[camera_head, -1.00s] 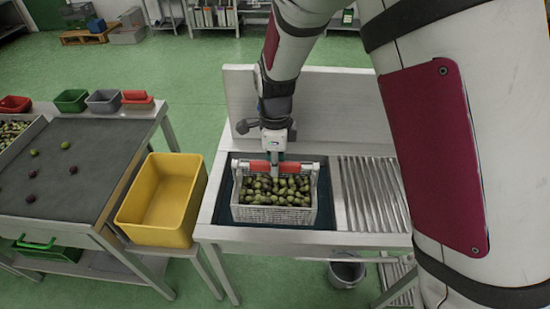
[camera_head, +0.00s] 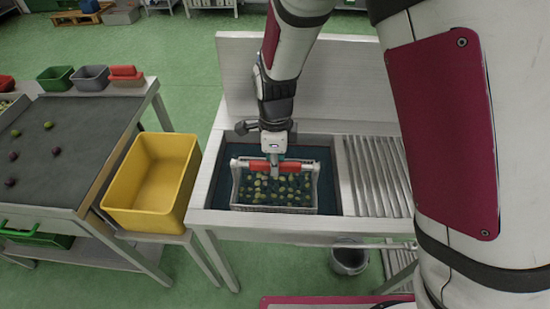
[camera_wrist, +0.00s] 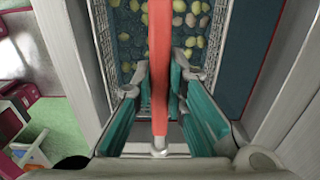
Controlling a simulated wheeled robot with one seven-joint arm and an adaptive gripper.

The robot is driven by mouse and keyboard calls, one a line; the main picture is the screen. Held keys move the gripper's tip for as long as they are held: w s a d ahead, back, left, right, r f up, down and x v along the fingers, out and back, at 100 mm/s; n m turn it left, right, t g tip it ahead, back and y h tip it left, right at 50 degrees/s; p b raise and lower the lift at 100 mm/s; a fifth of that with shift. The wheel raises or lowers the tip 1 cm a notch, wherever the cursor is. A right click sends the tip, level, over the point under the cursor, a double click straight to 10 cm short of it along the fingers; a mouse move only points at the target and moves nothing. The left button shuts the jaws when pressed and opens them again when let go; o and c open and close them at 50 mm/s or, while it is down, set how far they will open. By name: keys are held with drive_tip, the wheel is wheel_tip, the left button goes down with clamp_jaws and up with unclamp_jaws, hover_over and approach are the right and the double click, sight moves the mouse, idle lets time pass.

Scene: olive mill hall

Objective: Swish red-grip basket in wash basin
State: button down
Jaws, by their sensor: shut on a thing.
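The white mesh basket (camera_head: 240,192) has a red grip (camera_head: 288,166) across its top and holds several green olives. It sits low inside the wash basin (camera_head: 327,165), upright, with its lower part in dark water. My gripper (camera_head: 275,167) is above it, shut on the red grip. In the wrist view the red grip (camera_wrist: 160,60) runs between the two teal fingers of my gripper (camera_wrist: 160,92). Olives (camera_wrist: 180,20) show below it, spread apart in the dark water. The basket's bottom is hidden.
A ribbed drainboard (camera_head: 378,180) lies right of the basin, and a backsplash (camera_head: 300,80) stands behind. A yellow bin (camera_head: 150,215) stands to the left, beside a dark sorting table (camera_head: 85,130) with loose olives. A grey bucket (camera_head: 349,258) is on the floor below.

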drive_tip(key=b, duration=0.5)
hover_over(274, 192)
drive_tip(key=shift+d+f, duration=0.15)
drive_tip(key=shift+f, duration=2.8)
